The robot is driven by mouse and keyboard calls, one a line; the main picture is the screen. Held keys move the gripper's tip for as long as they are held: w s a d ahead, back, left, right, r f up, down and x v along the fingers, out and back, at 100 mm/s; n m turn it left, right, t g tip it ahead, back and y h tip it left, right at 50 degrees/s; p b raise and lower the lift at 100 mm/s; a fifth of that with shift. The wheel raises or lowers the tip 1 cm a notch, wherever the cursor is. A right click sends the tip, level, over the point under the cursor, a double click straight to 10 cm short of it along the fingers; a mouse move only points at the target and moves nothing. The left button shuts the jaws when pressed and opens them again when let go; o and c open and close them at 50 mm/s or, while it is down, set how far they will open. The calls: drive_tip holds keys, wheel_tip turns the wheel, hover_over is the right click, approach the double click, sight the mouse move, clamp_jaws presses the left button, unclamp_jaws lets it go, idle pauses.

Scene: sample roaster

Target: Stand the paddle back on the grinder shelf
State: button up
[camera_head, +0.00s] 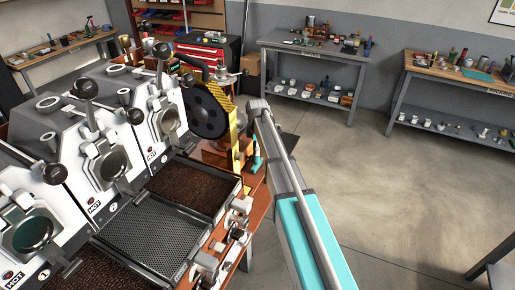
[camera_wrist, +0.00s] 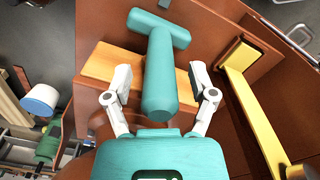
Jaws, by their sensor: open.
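A teal T-shaped piece, which looks like the paddle (camera_wrist: 160,70), shows in the wrist view with its crossbar at the top and its rounded stem towards me. It is over a light wooden ledge (camera_wrist: 98,64), which looks like the grinder shelf. My gripper (camera_wrist: 160,92) is open, one finger on each side of the stem, with gaps visible on both sides. I cannot tell whether the paddle rests on the ledge.
A yellow bar (camera_wrist: 250,105) and brown panels stand close on the right in the wrist view. A blue-and-white cylinder (camera_wrist: 40,100) is at left. In the head view, the roaster trays (camera_head: 150,240) lie left of my arm; the floor (camera_head: 390,200) at right is clear.

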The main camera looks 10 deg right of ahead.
drive_tip(key=shift+r, duration=0.2)
wheel_tip(320, 180, up, 13)
drive_tip(key=p, duration=1.3)
drive_tip(key=shift+f, duration=0.1)
idle(0.5)
drive_tip(key=s+m, duration=1.6)
drive_tip(key=s, duration=1.3)
drive_tip(key=shift+f, duration=0.1)
